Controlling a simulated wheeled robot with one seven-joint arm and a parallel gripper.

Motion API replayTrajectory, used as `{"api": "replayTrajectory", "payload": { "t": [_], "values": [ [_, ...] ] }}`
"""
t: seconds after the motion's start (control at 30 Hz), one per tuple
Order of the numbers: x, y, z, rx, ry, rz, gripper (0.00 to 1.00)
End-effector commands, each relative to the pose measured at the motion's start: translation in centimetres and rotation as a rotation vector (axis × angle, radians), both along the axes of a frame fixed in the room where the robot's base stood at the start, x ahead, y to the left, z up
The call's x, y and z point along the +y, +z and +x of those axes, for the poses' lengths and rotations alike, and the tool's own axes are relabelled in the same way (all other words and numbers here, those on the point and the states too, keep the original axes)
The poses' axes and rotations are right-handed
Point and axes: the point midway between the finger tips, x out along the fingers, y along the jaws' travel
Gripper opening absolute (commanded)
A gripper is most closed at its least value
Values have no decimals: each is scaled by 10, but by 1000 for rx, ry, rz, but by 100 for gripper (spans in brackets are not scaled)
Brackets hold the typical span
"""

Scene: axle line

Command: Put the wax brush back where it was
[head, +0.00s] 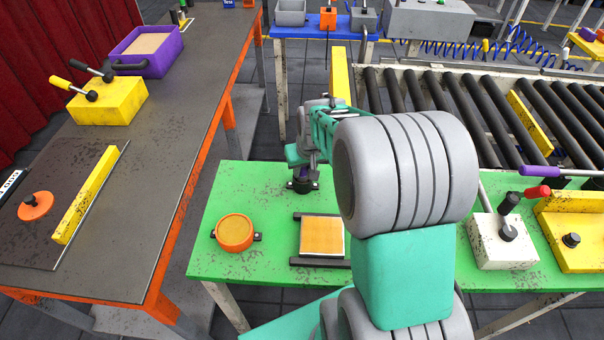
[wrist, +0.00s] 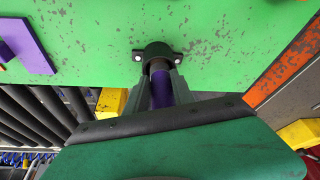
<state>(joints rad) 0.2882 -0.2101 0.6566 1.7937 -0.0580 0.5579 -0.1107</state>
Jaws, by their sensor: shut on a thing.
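The wax brush has a purple handle (wrist: 162,90), and my gripper (wrist: 160,72) is shut on it. In the head view my gripper (head: 303,166) is at the far side of the green table (head: 220,262), left of the rollers. A black round holder (wrist: 156,52) with bolted side tabs is fixed to the green surface, directly at the fingertips. It also shows in the head view as a dark base (head: 303,185) under my gripper. The brush's end meets the holder's opening; how deep it sits is hidden. My fingers and arm hide part of the brush.
An orange round pot (head: 235,233) and a tan block (head: 322,236) between dark rails stand nearer on the green table. A white lever box (head: 500,245) and yellow fixture (head: 575,235) are at the right. Black conveyor rollers (head: 465,110) lie behind. Green space is free left of the holder.

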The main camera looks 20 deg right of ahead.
Motion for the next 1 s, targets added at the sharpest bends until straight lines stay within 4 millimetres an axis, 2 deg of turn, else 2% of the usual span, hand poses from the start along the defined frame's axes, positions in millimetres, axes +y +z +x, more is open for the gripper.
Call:
{"api": "replayTrajectory", "payload": {
  "t": [0.03, 0.37, 0.4, 0.6, 0.67, 0.87, 1.0],
  "values": [
    [-1, -11, 0, -2, -1, -1, 0],
    [0, -12, 0, -2, -1, -1, 0],
    [0, -11, 0, -2, -1, -1, 31],
    [0, -10, 0, -2, -1, -1, 47],
    [0, -10, 0, -2, -1, -1, 51],
    [0, -10, 0, -2, -1, -1, 51],
    [0, -1, -1, -5, -1, -1, 51]
  ]
}}
